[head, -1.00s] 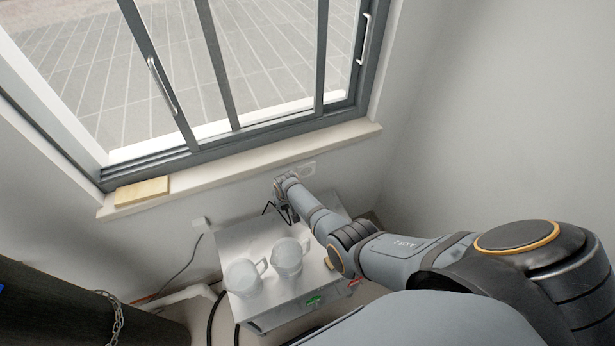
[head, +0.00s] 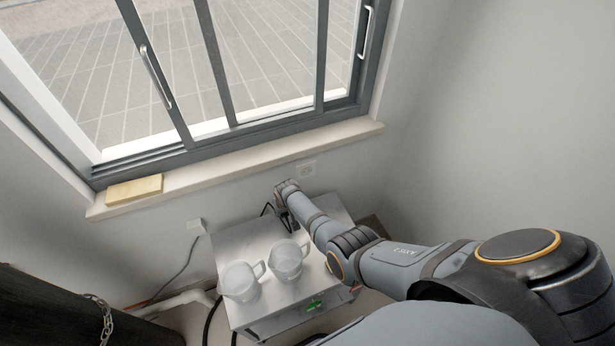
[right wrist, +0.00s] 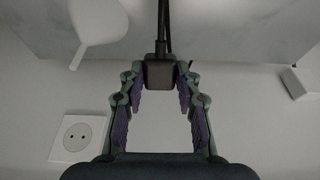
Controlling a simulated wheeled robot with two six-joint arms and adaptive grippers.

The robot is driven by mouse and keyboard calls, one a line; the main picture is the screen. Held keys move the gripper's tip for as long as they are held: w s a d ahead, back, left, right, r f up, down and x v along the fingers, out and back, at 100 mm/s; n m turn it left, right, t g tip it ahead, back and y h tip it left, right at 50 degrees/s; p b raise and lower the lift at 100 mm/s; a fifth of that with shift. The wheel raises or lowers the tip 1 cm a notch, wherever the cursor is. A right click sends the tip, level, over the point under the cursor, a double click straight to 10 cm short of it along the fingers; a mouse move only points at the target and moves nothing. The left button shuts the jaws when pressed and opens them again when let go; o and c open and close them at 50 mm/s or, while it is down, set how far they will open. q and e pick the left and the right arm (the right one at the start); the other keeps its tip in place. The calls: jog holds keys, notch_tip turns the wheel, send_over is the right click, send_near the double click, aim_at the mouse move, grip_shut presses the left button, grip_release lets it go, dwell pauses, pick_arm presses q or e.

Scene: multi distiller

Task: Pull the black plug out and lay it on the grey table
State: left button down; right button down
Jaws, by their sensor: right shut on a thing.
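The black plug (right wrist: 160,73) is between the fingertips of my right gripper (right wrist: 158,85) in the right wrist view. The gripper is shut on it, and dark cables run from the plug away over the table. The white wall socket (right wrist: 78,135) is to the left in that view, with its two holes bare. In the head view, my right gripper (head: 285,214) is at the back edge of the grey table (head: 232,240), below the socket (head: 306,170). The plug is hard to make out there. My left gripper is not in view.
Two clear jugs (head: 241,281) (head: 287,260) stand on the table, left of my right arm. A small white wall fitting (head: 197,226) with a cable is left of the table. The window sill (head: 250,172) with a wooden block (head: 135,190) is above.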

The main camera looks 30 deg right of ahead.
jog(key=shift+f+b, duration=3.6)
jog(key=shift+f, duration=0.3)
jog(key=c, duration=0.9)
grip_release()
jog(key=shift+o, duration=0.2)
jog(key=shift+r, duration=0.1)
jog(key=v, duration=1.2)
